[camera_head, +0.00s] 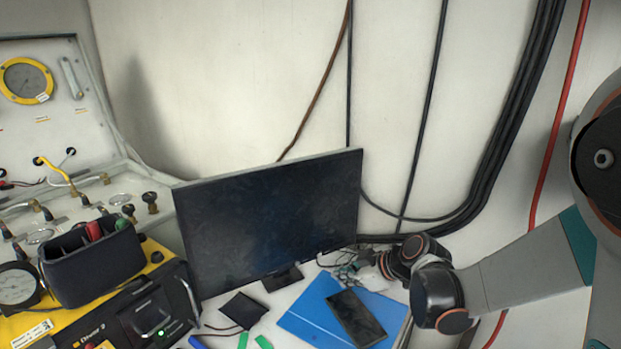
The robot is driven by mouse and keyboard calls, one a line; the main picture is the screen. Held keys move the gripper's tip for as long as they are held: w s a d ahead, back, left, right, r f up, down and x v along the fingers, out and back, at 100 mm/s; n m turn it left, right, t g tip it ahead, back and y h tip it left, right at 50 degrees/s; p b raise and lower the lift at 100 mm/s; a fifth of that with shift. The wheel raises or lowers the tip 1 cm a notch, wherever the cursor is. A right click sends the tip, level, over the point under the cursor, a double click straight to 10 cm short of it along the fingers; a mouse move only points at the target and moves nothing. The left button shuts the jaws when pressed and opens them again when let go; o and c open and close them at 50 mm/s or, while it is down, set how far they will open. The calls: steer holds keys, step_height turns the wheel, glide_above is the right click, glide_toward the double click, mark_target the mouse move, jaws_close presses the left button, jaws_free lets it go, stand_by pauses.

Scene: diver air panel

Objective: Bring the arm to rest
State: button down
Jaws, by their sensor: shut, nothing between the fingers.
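My arm (530,265) reaches in from the right edge, with its dark wrist joints (437,298) over the right end of the desk. My gripper (350,265) is small and partly hidden behind the wrist. It is beside the lower right corner of the black monitor (275,215), above the far edge of the blue folder (305,305). It is shut and holds nothing that I can see. Whether it touches the monitor or the desk I cannot tell.
A dark phone or tablet (356,318) lies on the folder. A black box (243,310) lies left of it. An air panel with a yellow gauge (26,80) and a dark holder (92,262) fill the left. Cables, one red (556,130), hang along the wall.

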steer(key=s+d+r+m+h, duration=0.2)
steer(key=s+d+r+m, duration=0.1)
steer(key=s, duration=0.5)
steer(key=s+d+r+m+h, duration=0.2)
steer(key=s+d+r+m, duration=0.2)
steer(key=s, duration=0.4)
steer(key=s+d+r+m+h, duration=0.2)
steer(key=s+d+r+m, duration=0.1)
steer(key=s, duration=0.5)
steer(key=shift+s+d+r+m+t+h, duration=0.15)
steer(key=shift+d+r+m+t+h, duration=0.3)
steer(key=shift+m, duration=0.95)
steer(key=shift+a+r, duration=0.1)
steer(key=shift+a, duration=0.15)
